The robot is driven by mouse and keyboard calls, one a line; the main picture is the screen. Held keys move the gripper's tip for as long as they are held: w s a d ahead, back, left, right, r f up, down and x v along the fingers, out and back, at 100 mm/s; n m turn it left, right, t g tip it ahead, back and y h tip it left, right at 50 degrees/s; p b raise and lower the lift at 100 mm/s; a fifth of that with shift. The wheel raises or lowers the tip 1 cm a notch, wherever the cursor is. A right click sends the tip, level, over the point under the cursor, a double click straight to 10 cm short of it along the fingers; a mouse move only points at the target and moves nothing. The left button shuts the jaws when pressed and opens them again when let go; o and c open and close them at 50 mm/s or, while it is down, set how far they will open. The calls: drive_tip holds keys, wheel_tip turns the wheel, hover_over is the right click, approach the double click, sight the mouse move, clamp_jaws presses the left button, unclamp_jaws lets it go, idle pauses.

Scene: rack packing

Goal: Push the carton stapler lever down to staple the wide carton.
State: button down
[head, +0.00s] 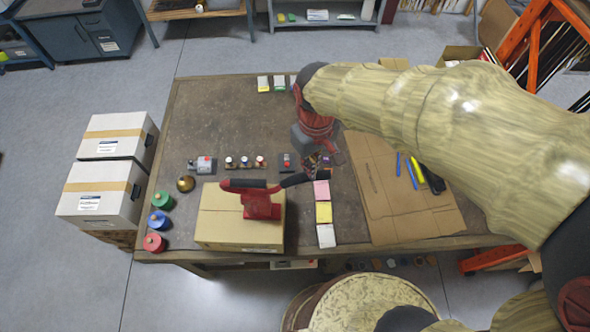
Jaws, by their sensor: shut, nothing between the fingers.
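The wide carton (222,228) is a closed tan box on the front left part of the workbench. A red carton stapler (262,208) stands on its top. A black-gripped lever (296,180) sticks out from the stapler to the right, past the carton's edge and slightly raised. A second black-gripped handle (245,184) with a red end points left. My gripper (318,165) is shut and empty, just above and beside the right end of the lever. Whether it touches the lever I cannot tell. My arm comes in from the right and hides part of the bench.
Pink, yellow and white note pads (323,212) lie right of the carton. Flat cardboard (390,205) with pens lies farther right. Green, blue and red spools (158,222) line the left edge. Small bottles (245,162) stand behind the carton. The bench's back left is mostly clear.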

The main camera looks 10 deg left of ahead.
wheel_tip(320, 180, up, 9)
drive_tip(key=p, duration=0.6)
idle(0.4)
idle(0.8)
